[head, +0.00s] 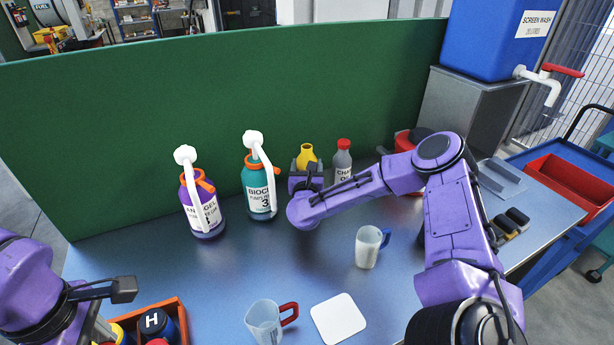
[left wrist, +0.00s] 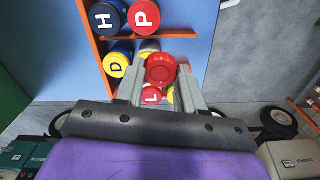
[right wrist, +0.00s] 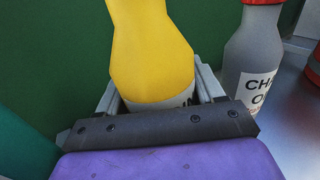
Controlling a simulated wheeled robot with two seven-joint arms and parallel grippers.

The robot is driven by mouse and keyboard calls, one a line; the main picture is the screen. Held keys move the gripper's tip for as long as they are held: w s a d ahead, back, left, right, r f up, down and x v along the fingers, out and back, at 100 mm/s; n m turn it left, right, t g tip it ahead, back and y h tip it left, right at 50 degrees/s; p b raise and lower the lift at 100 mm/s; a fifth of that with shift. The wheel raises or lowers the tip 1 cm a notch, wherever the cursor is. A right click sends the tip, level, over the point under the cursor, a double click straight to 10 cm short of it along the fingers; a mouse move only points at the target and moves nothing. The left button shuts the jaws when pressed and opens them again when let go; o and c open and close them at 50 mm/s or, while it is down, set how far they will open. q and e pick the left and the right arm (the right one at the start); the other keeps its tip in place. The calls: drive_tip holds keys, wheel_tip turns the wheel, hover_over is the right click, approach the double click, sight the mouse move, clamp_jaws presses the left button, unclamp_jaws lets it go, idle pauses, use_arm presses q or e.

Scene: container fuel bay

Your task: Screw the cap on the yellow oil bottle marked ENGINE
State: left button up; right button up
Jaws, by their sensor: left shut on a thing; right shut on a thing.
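The yellow bottle (head: 306,157) stands at the back of the bench against the green panel. No cap shows on its narrow neck. My right gripper (right wrist: 160,95) is shut around its body, and its label is mostly hidden; the yellow bottle (right wrist: 150,50) fills the middle of the right wrist view, its top cut off. My left gripper (left wrist: 160,85) is shut on a red cap (left wrist: 161,68), held over the orange cap tray (left wrist: 180,33). In the head view the held cap cannot be made out.
The tray holds several lettered caps, including H (head: 153,323). A grey bottle with a red cap (head: 342,158) stands right of the yellow one. Purple (head: 203,208) and teal (head: 260,187) pump bottles stand left. Two jugs (head: 368,246) and a white pad (head: 338,318) lie in front.

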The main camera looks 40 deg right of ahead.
drive_tip(key=s+r, duration=0.1)
drive_tip(key=r, duration=0.1)
drive_tip(key=s+a+r, duration=0.1)
drive_tip(key=s, duration=0.1)
drive_tip(key=s+a+r, duration=0.1)
drive_tip(key=r, duration=0.1)
drive_tip(key=shift+s+r, duration=0.2)
drive_tip(key=shift+r, duration=0.1)
approach(313, 156)
drive_tip(key=shift+s+d+r+b, duration=0.1)
drive_tip(key=shift+s+d+r, duration=0.3)
drive_tip(key=shift+r, duration=0.3)
drive_tip(key=shift+s+d+r+b, duration=0.1)
drive_tip(key=shift+s+d+r, duration=0.1)
drive_tip(key=shift+s+r, duration=0.45)
drive_tip(key=shift+s+d+r+b, duration=0.1)
drive_tip(key=shift+s+d+r, duration=0.2)
drive_tip(key=shift+r, duration=0.5)
drive_tip(key=shift+o, duration=1.2)
drive_tip(key=c, duration=0.7)
